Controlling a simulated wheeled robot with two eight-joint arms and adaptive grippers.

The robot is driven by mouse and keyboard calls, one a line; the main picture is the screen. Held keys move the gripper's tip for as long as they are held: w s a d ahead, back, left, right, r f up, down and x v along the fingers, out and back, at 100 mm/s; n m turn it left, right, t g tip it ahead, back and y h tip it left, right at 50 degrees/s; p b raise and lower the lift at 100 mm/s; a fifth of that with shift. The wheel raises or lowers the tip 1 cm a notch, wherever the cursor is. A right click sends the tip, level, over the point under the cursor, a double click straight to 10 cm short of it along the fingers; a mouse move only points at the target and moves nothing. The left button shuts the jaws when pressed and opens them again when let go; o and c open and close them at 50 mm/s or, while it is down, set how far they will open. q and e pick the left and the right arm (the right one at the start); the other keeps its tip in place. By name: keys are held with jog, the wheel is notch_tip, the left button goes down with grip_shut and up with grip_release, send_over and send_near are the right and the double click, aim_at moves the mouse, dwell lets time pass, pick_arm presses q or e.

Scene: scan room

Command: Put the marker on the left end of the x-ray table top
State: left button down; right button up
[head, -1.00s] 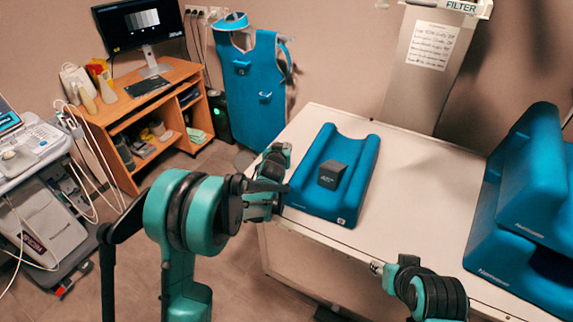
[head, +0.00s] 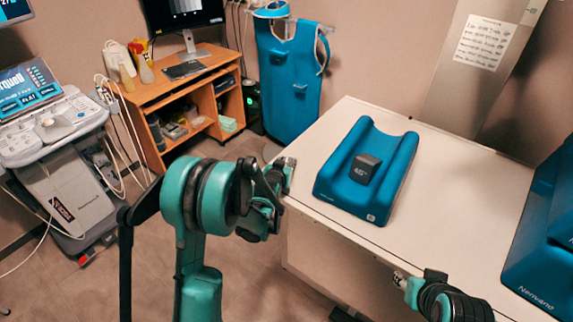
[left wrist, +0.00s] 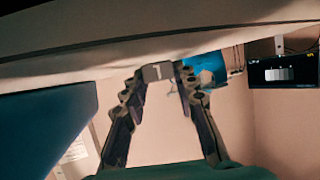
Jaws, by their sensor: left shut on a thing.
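My left gripper (head: 279,176) is just off the left front corner of the x-ray table top (head: 455,205). In the left wrist view its two fingers (left wrist: 160,88) are closed on the marker (left wrist: 158,71), a small grey block with a light sign on its face. In the head view the marker is too hidden by the gripper to make out. The table top is white, and its left end by the gripper is bare. My right arm shows at the bottom right; its end (head: 403,281) is by the table's front side, and its finger state cannot be made out.
A blue cushion (head: 345,180) with a dark cube (head: 365,169) lies on the table's left part. More blue cushions (head: 545,235) stand at the right. A wooden desk (head: 165,92), a blue apron (head: 288,85) and an ultrasound cart (head: 75,180) stand at the left. Floor shows between them.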

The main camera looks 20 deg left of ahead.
pick_arm(q)
jog(key=c, duration=1.6)
grip_release()
jog(key=shift+f, duration=0.1)
jog(key=o, duration=0.4)
